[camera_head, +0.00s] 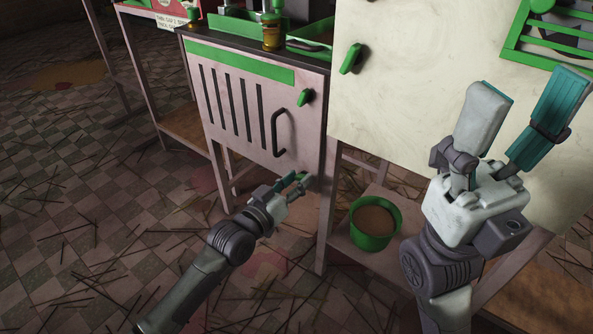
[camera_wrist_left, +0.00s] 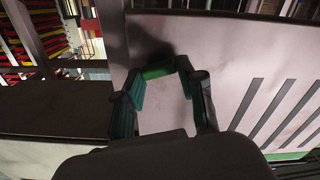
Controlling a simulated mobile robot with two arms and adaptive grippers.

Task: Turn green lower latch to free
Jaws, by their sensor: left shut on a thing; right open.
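The pale cabinet door (camera_head: 235,110) has dark slots, a black handle and a green upper latch (camera_head: 305,97) near its right edge. My left gripper (camera_head: 300,179) is at the door's lower right corner, below the handle. In the left wrist view, a green piece, the green lower latch (camera_wrist_left: 157,71), sits between its fingertips against the pale panel. The fingers are closed on it. In the head view the gripper hides most of this latch, so its angle is hard to tell. My right gripper (camera_head: 529,90) is raised at the right, open and empty, in front of the cream panel.
Another green latch (camera_head: 350,58) is on the cream panel (camera_head: 410,80). A green pot of brown material (camera_head: 375,222) stands on a low shelf near my left gripper. Green trays and a bottle (camera_head: 271,30) stand on top. Thin sticks litter the tiled floor (camera_head: 90,210).

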